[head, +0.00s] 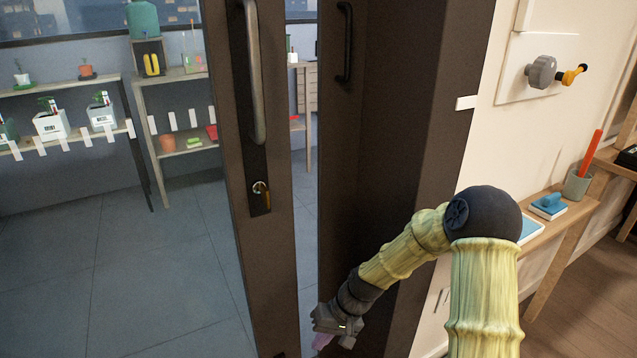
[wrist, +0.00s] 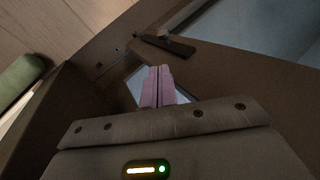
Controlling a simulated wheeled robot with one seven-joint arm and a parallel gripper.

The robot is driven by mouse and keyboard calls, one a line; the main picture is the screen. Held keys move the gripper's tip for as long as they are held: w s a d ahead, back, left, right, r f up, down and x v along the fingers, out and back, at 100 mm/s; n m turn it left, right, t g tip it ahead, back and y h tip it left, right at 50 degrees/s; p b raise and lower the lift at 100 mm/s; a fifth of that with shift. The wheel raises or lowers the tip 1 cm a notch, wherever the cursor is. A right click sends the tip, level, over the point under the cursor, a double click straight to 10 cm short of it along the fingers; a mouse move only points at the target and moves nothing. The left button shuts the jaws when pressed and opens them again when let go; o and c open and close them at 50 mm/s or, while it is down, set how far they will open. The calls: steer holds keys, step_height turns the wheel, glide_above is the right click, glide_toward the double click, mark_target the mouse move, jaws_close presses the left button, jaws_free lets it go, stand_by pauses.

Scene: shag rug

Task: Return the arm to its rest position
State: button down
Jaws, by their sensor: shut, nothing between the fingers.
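My arm reaches from the lower right of the head view, bends at a dark round joint, and slopes down to the left. My gripper (head: 322,342) hangs at its end, low beside the dark brown door (head: 375,150). Its pink fingers show in the wrist view (wrist: 158,84), pressed together with nothing between them. I cannot tell whether the gripper touches the door. The very tips are small in the head view, near the bottom edge.
A narrow door edge with a long handle (head: 254,75) and a key (head: 261,188) stands left of my gripper. A wooden side table (head: 562,225) is at right, near my arm. The tiled floor (head: 120,270) is clear.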

steer(key=s+d+r+m+t+h+p, duration=0.1)
steer(key=s+d+r+h+p, duration=0.15)
steer(key=s+d+r, duration=0.4)
steer(key=s+d+r+t+h+p, duration=0.1)
steer(key=s+d+r+p, duration=0.2)
steer(key=r, duration=0.7)
steer(key=s+d+r+m+t+h+p, duration=0.1)
steer(key=s+d+r+t+h+p, duration=0.15)
steer(key=d+r+p, duration=0.4)
step_height(320, 180, up, 39)
steer(key=a+p, duration=0.2)
steer(key=p, duration=3.4)
steer(key=shift+s+a+r+g, duration=0.15)
steer(key=shift+s+r+g, duration=0.05)
steer(key=shift+s+g, duration=0.25)
steer(key=shift+s, duration=0.1)
